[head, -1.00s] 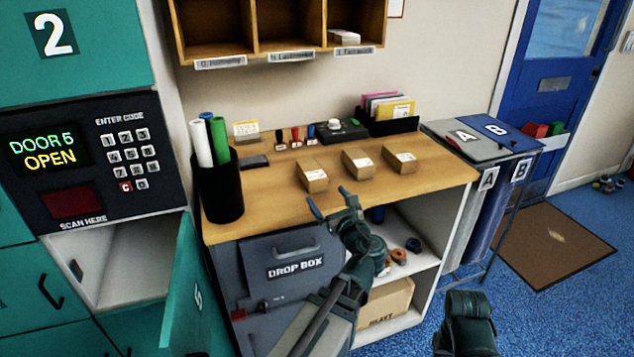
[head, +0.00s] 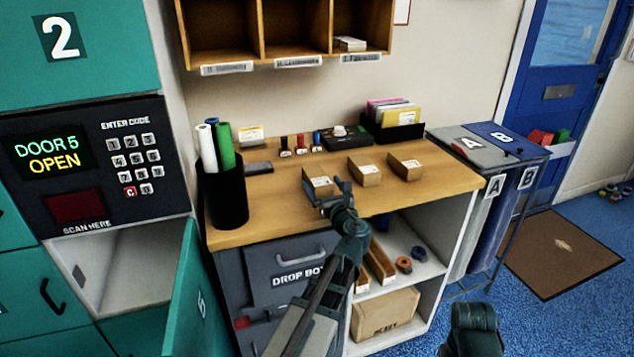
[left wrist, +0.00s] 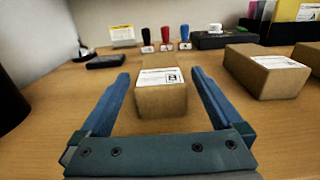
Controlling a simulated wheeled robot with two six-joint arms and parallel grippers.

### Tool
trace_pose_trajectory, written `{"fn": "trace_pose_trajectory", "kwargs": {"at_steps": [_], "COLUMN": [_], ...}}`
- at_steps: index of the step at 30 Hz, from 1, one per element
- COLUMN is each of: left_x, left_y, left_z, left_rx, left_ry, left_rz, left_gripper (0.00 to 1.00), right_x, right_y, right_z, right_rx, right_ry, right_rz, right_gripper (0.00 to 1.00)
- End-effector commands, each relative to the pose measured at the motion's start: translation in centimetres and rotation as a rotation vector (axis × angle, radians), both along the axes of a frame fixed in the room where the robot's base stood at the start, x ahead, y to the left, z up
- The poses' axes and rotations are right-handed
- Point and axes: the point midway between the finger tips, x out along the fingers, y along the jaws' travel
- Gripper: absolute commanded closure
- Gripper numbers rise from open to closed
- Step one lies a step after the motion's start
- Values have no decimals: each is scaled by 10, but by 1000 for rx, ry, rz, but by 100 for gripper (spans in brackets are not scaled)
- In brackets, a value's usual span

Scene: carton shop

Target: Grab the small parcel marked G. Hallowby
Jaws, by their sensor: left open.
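Three small brown parcels with white labels stand in a row on the wooden counter: a left parcel (head: 318,181), a middle parcel (head: 365,174) and a right parcel (head: 406,168). The names on the labels are too small to read, so I cannot tell which is G. Hallowby's. My left gripper (head: 331,191) is open at the left parcel. In the left wrist view, the left parcel (left wrist: 161,101) lies between the spread blue fingers (left wrist: 161,76), with a gap on each side. The middle parcel (left wrist: 265,72) lies to the right.
A black pen cup (head: 224,195) stands at the counter's left end. Stamps (head: 300,146), a black device (head: 346,138) and a file holder (head: 398,124) line the back. An open locker door (head: 190,290) and a drop box (head: 290,260) are below.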

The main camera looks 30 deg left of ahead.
Motion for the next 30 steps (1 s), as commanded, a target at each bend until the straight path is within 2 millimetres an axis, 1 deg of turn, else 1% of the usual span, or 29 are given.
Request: {"fn": "trace_pose_trajectory", "kwargs": {"at_steps": [4, 7, 15, 18, 23, 24, 25, 29, 30], "left_x": [2, 7, 34, 37, 36, 36, 36, 36, 36], "left_y": [2, 8, 37, 42, 42, 42, 42, 41, 41], "left_z": [0, 0, 0, 0, 0, 0, 0, 0, 0], "left_rx": [0, 0, 0, 0, 0, 0, 0, 0, 0], "left_ry": [0, 0, 0, 0, 0, 0, 0, 0, 0], "left_rz": [0, 1, 1, 1, 0, 0, 0, 0, 0], "left_gripper": [0, 0, 0, 0, 0, 2, 7, 31, 38], "right_x": [0, 0, 0, 0, 0, 0, 0, 0, 0], "right_y": [0, 0, 0, 0, 0, 0, 0, 0, 0], "right_z": [0, 0, 0, 0, 0, 0, 0, 0, 0], "right_rx": [0, 0, 0, 0, 0, 0, 0, 0, 0], "right_ry": [0, 0, 0, 0, 0, 0, 0, 0, 0], "right_rz": [0, 0, 0, 0, 0, 0, 0, 0, 0], "right_gripper": [50, 50, 50, 50, 50, 50, 50, 50, 50]}}
